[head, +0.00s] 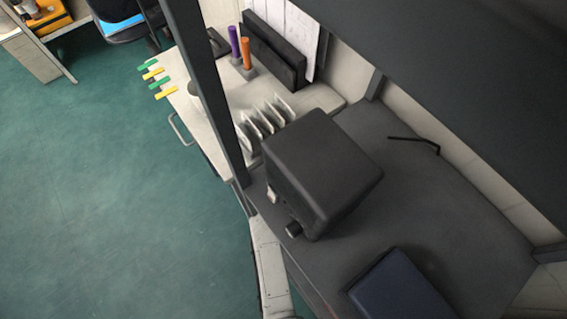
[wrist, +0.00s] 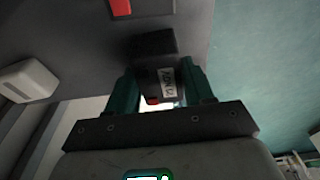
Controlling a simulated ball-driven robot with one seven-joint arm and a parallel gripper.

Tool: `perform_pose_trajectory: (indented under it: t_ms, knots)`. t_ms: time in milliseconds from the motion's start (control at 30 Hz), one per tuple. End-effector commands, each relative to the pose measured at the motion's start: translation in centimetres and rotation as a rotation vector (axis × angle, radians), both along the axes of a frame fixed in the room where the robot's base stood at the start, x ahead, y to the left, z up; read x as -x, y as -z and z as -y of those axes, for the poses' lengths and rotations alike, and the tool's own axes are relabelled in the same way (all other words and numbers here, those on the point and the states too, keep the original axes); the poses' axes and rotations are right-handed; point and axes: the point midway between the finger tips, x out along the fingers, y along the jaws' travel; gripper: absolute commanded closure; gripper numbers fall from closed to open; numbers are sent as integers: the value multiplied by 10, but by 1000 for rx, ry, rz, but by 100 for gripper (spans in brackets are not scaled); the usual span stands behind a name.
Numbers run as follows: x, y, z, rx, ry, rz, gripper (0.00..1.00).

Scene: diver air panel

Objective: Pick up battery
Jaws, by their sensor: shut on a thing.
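The battery (wrist: 147,87) is a small dark block with a white printed label and a red spot near its lower end. In the wrist view it sits between the two teal fingers of my gripper (wrist: 160,74), which are shut on it. A dark block shape shows just beyond the fingertips; I cannot tell whether it is part of the battery. I cannot make out the battery or my gripper in the head view.
A large dark box (head: 325,165) stands on the grey bench top (head: 455,200). A dark blue case (head: 400,288) lies near the front, and a thin black bent rod (head: 415,141) at the back. A dark post (head: 208,95) rises at the left. Green floor (head: 110,210) is clear.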

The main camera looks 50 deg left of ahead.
Motion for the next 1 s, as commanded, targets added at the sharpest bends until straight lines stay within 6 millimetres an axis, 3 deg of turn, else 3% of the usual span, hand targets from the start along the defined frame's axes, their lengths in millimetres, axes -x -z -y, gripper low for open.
perform_pose_trajectory:
  t_ms: [333, 767, 1000]
  knots:
    - [0, 0, 0, 0, 0, 0, 94]
    - [-1, -7, -1, -3, -1, 2, 95]
    - [-1, -34, -1, -4, -1, 2, 95]
